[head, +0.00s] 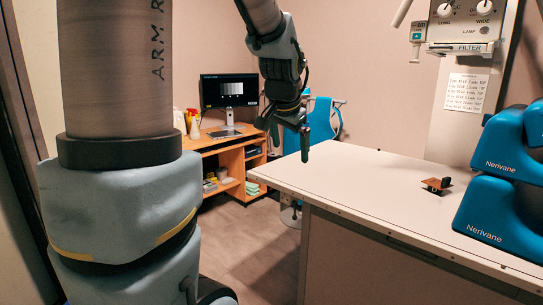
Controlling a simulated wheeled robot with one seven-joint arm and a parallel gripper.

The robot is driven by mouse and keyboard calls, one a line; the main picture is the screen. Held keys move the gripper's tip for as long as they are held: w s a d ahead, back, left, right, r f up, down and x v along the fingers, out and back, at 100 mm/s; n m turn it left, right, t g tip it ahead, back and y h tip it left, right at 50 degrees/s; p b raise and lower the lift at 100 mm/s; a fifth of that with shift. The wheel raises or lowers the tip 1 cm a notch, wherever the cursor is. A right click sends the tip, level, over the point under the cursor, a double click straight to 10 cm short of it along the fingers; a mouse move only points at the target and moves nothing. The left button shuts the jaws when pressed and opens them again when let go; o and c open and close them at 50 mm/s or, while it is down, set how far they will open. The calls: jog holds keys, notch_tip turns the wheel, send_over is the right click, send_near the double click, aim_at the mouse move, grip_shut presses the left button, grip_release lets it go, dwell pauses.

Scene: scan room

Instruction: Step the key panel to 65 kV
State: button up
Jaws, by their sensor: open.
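My gripper (305,143) hangs in the air at the upper middle of the head view, fingers pointing down, near the far left corner of the white table. It is open and I see nothing held in it. I see no panel clearly marked in kV and no 65 reading. A control box (466,22) at the top right has two knobs, marked LONG and WIDE, with LAMP and FILTER labels below. A monitor (229,91) stands on a wooden desk behind, its screen too small to read.
The white table (350,185) is mostly clear. A small brown piece with a black block (437,185) lies on it. Blue Nerivane units (490,205) stand at its right. A printed notice (465,92) hangs behind. The wooden desk (225,141) and a blue chair (322,122) are farther back.

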jog(key=s+a+f+n+g+y, duration=0.1)
jog(key=s+a+f+n+g, duration=0.3)
jog(key=s+a+f+n, duration=0.3)
jog(key=s+a+f, duration=0.4)
jog(key=s+f, duration=0.3)
jog(key=shift+s+f+n, duration=0.2)
jog(key=shift+f+n, duration=0.05)
jog(key=shift+n, duration=0.05)
jog(key=shift+a, duration=0.1)
jog(key=shift+c, duration=0.2)
grip_shut()
